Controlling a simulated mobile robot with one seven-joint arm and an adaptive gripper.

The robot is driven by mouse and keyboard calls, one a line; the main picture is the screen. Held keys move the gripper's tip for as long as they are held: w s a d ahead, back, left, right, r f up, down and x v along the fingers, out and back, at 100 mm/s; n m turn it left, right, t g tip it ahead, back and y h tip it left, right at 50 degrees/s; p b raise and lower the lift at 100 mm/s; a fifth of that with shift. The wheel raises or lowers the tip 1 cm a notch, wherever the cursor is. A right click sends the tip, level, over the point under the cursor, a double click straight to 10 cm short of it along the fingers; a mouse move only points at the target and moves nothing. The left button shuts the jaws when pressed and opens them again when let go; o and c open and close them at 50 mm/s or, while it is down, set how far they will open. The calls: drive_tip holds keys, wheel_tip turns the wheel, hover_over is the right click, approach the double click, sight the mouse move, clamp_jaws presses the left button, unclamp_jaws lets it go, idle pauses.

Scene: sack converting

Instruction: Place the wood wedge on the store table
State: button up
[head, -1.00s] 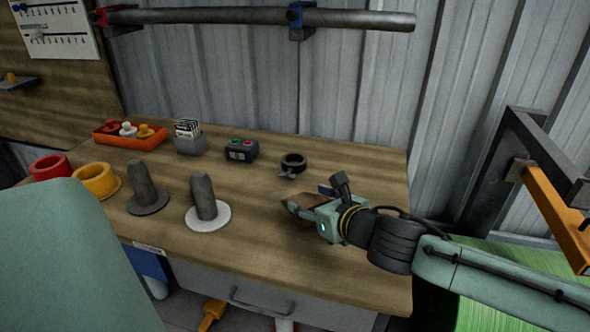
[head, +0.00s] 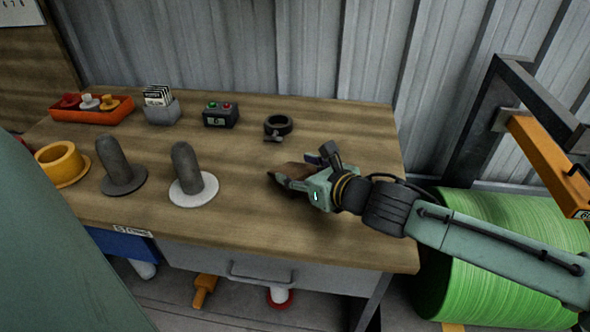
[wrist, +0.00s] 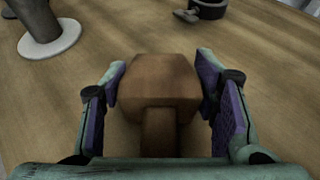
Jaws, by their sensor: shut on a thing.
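The brown wood wedge (wrist: 160,85) is between the purple-padded fingers of my gripper (wrist: 160,100) in the wrist view. In the head view the wedge (head: 297,170) shows partly, largely hidden by my gripper (head: 290,178). My gripper is shut on it. The gripper and wedge are over the right part of the wooden store table (head: 240,225), low and close to its top. I cannot tell whether the wedge touches the table.
A black ring clamp (head: 278,126) lies behind the gripper. Two grey posts on round bases (head: 187,170) stand to the left. A button box (head: 221,115), a card holder (head: 161,106) and a red tray (head: 92,112) line the back. A green roll (head: 510,240) is right of the table.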

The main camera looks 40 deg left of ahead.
drive_tip(key=shift+f, duration=0.1)
drive_tip(key=o, duration=1.4)
drive_tip(key=shift+c, duration=0.2)
drive_tip(key=shift+d+r, duration=0.1)
drive_tip(key=shift+r, duration=0.15)
